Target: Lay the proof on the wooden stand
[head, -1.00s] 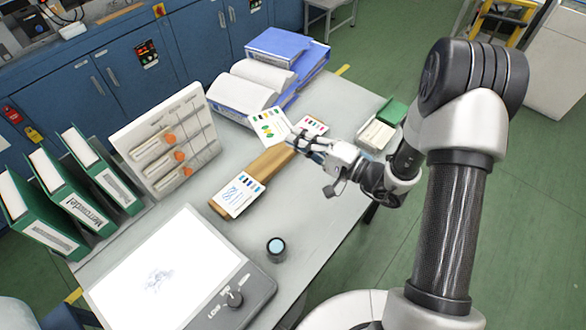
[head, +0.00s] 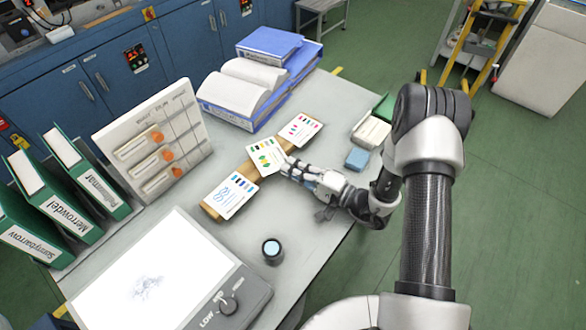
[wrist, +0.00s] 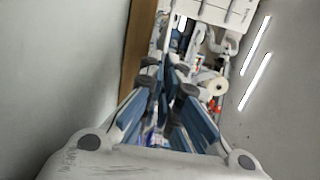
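The proof, a white card with green, yellow and red patches (head: 266,156), lies on the middle of the wooden stand (head: 244,170), slightly askew. A card with a blue pattern (head: 228,197) lies on the stand's near end and another card with colour patches (head: 300,129) at its far end. My gripper (head: 289,167) is at the proof's right edge, low over the table. In the wrist view, the fingertips (wrist: 168,77) stand a little apart with background showing between them. A brown strip beside them looks like the stand (wrist: 137,45). Contact with the proof cannot be made out.
A lit panel with a knob (head: 165,270) and a small dark round pot (head: 272,251) are nearer. Green binders (head: 85,170) and an upright board with orange knobs (head: 150,140) stand left. Blue binders (head: 250,90) lie behind; a blue block (head: 357,158) is right.

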